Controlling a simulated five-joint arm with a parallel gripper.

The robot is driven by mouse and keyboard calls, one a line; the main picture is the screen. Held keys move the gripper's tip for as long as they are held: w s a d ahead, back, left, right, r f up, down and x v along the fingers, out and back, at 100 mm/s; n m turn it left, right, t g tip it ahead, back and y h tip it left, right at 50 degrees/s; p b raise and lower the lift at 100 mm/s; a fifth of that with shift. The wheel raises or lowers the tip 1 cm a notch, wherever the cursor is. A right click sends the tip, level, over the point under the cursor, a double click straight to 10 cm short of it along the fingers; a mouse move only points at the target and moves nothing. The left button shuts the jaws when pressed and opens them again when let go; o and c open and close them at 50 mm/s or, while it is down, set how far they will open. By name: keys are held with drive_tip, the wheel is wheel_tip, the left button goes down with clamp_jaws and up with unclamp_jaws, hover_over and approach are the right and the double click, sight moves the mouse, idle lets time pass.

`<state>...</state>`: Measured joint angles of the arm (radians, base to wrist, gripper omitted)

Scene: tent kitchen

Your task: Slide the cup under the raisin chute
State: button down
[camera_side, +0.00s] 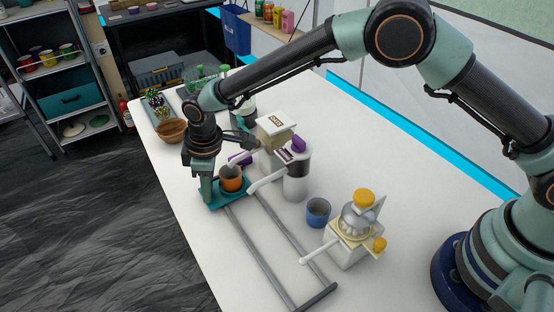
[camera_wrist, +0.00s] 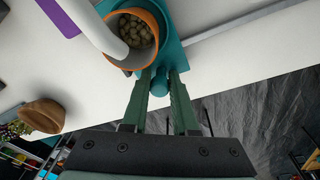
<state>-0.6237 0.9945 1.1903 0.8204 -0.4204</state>
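An orange cup (camera_side: 231,181) stands upright on a teal carriage (camera_side: 214,197) at the far end of two grey rails. In the wrist view the cup (camera_wrist: 112,57) holds brownish-grey pieces, and a white chute (camera_wrist: 95,22) reaches over its rim. My gripper (camera_wrist: 161,82) has its fingers on both sides of the carriage's teal knob (camera_wrist: 160,86) and appears shut on it. A beige dispenser (camera_side: 272,130) and a white one with a purple knob (camera_side: 297,168) stand beside the rails with white chutes. I cannot read their labels.
A yellow-topped juicer (camera_side: 359,222) with a white spout stands near the rails' near end. A blue cup (camera_side: 318,210) stands behind the rails. A wooden bowl (camera_side: 171,131) sits at the far left. The rails (camera_side: 262,249) are clear toward the near end.

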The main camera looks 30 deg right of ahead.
drive_tip(key=shift+s, duration=4.25)
drive_tip(key=c, duration=0.7)
unclamp_jaws()
drive_tip(key=shift+r, duration=3.5)
